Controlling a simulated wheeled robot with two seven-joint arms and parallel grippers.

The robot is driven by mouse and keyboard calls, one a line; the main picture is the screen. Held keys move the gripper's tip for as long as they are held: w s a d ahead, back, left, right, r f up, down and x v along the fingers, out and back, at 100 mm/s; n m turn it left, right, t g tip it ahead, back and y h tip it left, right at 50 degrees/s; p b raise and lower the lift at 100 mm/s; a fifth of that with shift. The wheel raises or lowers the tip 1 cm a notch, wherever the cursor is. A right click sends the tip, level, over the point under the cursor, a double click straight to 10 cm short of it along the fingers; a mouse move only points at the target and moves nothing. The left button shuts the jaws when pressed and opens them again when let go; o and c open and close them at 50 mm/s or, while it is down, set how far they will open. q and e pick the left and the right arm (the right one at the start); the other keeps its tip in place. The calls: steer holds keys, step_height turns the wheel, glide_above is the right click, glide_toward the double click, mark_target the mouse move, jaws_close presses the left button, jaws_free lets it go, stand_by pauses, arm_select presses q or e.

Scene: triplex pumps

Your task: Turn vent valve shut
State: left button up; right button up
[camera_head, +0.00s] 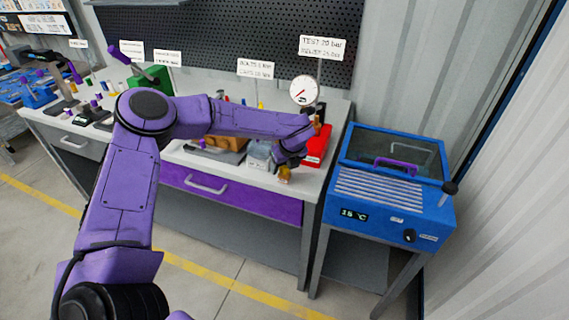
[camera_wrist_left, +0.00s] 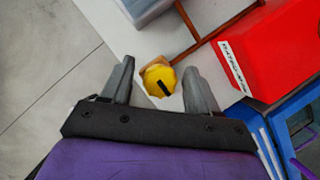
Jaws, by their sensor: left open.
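The vent valve shows as a yellow knob (camera_wrist_left: 160,81) with a black mark, on a brass-coloured body with copper pipe, in the left wrist view. In the head view the yellow knob (camera_head: 285,173) sits near the bench's front right edge, partly hidden by my gripper. My left gripper (camera_head: 291,160) is open just above it. In the wrist view the fingers of my left gripper (camera_wrist_left: 159,66) stand on either side of the knob, with gaps visible on both sides. My right gripper is not in view.
A red box (camera_wrist_left: 268,52) stands right of the valve, and a grey bin (camera_head: 258,153) stands left of it. A pressure gauge (camera_head: 303,91) rises behind. A blue bath unit (camera_head: 390,190) stands right of the bench. Floor in front is clear.

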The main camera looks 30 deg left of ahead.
arm_select(q)
steer(key=shift+f, duration=0.1)
steer(key=c, duration=1)
